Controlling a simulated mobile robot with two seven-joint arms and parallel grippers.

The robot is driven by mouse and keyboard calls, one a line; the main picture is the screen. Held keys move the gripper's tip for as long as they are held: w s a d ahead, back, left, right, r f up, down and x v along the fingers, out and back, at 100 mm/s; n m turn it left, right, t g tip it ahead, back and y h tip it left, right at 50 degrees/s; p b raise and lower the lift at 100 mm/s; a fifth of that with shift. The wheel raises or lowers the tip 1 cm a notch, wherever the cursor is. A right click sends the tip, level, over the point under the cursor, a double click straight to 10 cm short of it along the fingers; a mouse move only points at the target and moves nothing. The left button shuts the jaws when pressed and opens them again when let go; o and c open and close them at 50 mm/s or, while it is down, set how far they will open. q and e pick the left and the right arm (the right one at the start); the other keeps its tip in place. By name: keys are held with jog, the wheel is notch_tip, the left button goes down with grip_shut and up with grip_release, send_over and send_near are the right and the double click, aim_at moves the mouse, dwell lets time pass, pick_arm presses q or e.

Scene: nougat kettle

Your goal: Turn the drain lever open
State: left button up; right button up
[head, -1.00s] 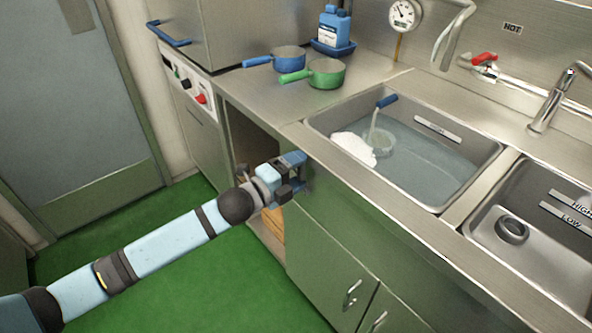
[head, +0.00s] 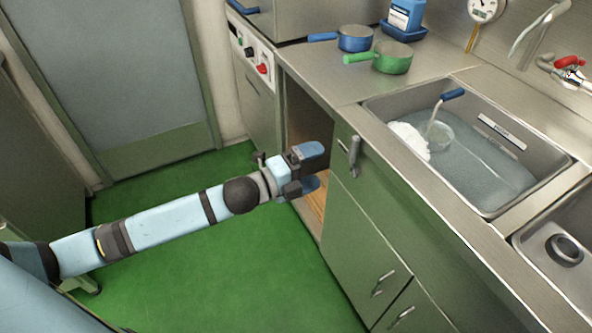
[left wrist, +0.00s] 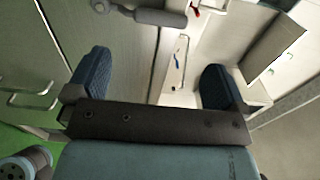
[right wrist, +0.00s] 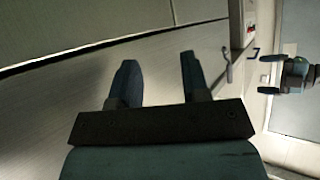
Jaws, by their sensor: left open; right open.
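The drain lever, a grey handle (head: 354,152), stands roughly upright on the green cabinet front below the sink rim in the head view. A grey handle also shows at the top of the left wrist view (left wrist: 158,15). My left gripper (head: 314,168) is open and empty, left of the lever and apart from it, with one blue finger above the other. My right gripper (right wrist: 160,72) is open and empty in the right wrist view, with no lever between its fingers. It is outside the head view.
The sink basin (head: 475,185) holds water, a white heap and a blue-handled scoop (head: 452,95). A blue pan (head: 356,38) and green pan (head: 393,57) stand on the counter. An open cabinet bay (head: 308,135) lies behind my left gripper. The green floor (head: 240,280) is clear.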

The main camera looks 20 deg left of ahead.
pick_arm(q)
jog(key=shift+v, duration=2.15)
pick_arm(e)
jog(key=shift+d, duration=0.1)
pick_arm(q)
jog(key=s+d+f+n+g+y, duration=0.25)
jog(key=s+f+n+y, duration=0.45)
jog(key=s+f+n, duration=1.2)
notch_tip(320, 180, up, 21)
jog(key=w+a+n+p, duration=0.1)
jog(key=n+p, duration=0.2)
jog(key=p, duration=2.3)
jog(key=shift+n+g+y, duration=0.35)
jog(key=shift+n+y, duration=0.05)
pick_arm(e)
notch_tip(320, 180, up, 16)
jog(key=s+d+h, duration=0.1)
jog(key=d, duration=0.1)
jog(key=shift+s+r+g, duration=0.25)
jog(key=shift+s+g, duration=0.05)
jog(key=shift+g, duration=0.1)
pick_arm(q)
jog(key=shift+w+a+r, duration=0.1)
jog(key=shift+w+a, duration=0.05)
pick_arm(e)
jog(key=shift+w+r, duration=0.1)
jog(key=shift+r, duration=0.2)
